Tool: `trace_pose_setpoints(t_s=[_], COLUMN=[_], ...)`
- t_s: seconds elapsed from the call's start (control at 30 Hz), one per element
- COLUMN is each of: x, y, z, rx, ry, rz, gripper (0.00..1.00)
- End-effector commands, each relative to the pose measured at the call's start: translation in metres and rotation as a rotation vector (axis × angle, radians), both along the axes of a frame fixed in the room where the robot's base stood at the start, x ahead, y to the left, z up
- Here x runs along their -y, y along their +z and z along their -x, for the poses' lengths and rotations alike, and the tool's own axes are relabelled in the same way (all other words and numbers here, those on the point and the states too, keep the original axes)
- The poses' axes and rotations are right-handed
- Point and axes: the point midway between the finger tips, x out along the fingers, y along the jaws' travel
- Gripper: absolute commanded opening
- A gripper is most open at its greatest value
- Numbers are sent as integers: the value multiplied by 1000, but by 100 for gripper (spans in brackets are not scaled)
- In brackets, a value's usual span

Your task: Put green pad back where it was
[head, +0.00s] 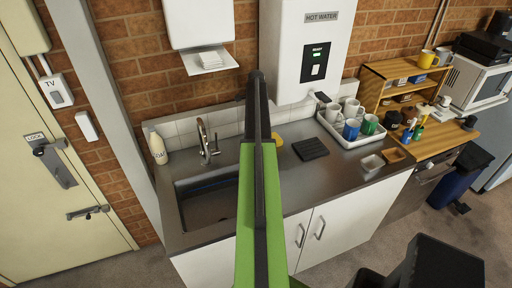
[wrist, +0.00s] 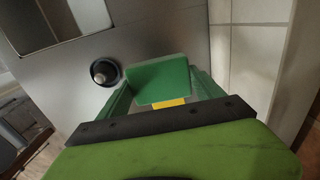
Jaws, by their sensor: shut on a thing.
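The green pad (wrist: 160,75) is a flat green block between the fingers of my gripper (wrist: 162,88) in the wrist view. My gripper is shut on it, over the grey counter (wrist: 185,55) close to the white wall tiles. A small yellow patch (wrist: 170,102) shows just below the pad; I cannot tell whether it is part of it. I cannot tell whether the pad touches the counter. In the head view my arm hides the pad and the fingers. A yellow thing (head: 277,139) shows partly beside my arm there, at the back of the counter.
The sink (head: 206,203) with its tap (head: 206,145) lies left of my arm. A round dark fitting (wrist: 104,72) stands left of the pad. A black ribbed mat (head: 310,148) and a white tray of mugs (head: 338,133) are to the right. The hot water unit (head: 308,55) hangs above.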

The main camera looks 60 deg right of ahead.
Motion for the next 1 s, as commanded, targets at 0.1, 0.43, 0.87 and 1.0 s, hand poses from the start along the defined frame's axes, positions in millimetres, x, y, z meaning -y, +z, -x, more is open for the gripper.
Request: trace_pose_setpoints(t_s=[0.1, 0.43, 0.87, 1.0], x=[-1, -1, 0, 0], y=[-10, -68, -105, -100], z=[1, 1, 2, 2], rx=[0, 0, 0, 0], ry=[-1, -2, -3, -4], rz=[0, 0, 0, 0], gripper=[44, 44, 44, 44])
